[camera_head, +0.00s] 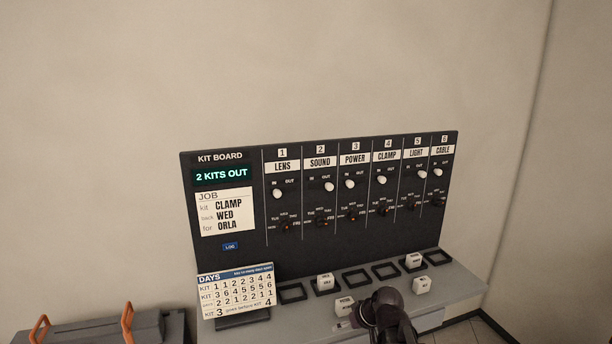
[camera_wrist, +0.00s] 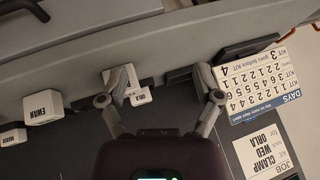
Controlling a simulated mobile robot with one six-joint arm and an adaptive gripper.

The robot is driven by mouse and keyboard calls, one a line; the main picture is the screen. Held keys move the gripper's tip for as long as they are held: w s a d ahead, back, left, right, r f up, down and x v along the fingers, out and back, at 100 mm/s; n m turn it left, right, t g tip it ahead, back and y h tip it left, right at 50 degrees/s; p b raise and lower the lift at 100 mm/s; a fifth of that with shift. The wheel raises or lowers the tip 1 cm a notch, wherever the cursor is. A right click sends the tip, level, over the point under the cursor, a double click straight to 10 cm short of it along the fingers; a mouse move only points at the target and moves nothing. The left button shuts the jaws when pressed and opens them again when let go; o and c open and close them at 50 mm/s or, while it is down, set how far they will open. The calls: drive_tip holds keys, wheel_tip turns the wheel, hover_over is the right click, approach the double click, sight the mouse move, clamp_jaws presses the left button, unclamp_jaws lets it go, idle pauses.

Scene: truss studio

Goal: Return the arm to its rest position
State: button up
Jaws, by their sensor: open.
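My gripper (camera_wrist: 162,78) is open in the wrist view, its two fingers spread above the grey ledge. Nothing sits in the middle between the fingertips. A white lettered block (camera_wrist: 136,96) is close by the left finger and partly covered by it; I cannot tell whether they touch.
The kit board (camera_head: 230,255) stands behind the ledge (camera_head: 450,295), with knobs and switches. White blocks stand on the ledge, one of them (camera_head: 422,285) at right. A DAYS calendar (camera_head: 237,288) stands at left. An orange-handled case (camera_head: 90,335) is at lower left. Space above the board is clear.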

drive_tip(key=s+d+f+m+g+h, duration=0.1)
drive_tip(key=s+d+g+h, duration=0.1)
drive_tip(key=s, duration=0.3)
drive_tip(key=s+d+f+m+g+h, duration=0.2)
drive_tip(key=s+d+h, duration=0.1)
drive_tip(key=s, duration=0.3)
drive_tip(key=shift+s+d, duration=0.25)
drive_tip(key=shift+d, duration=0.15)
idle(1.3)
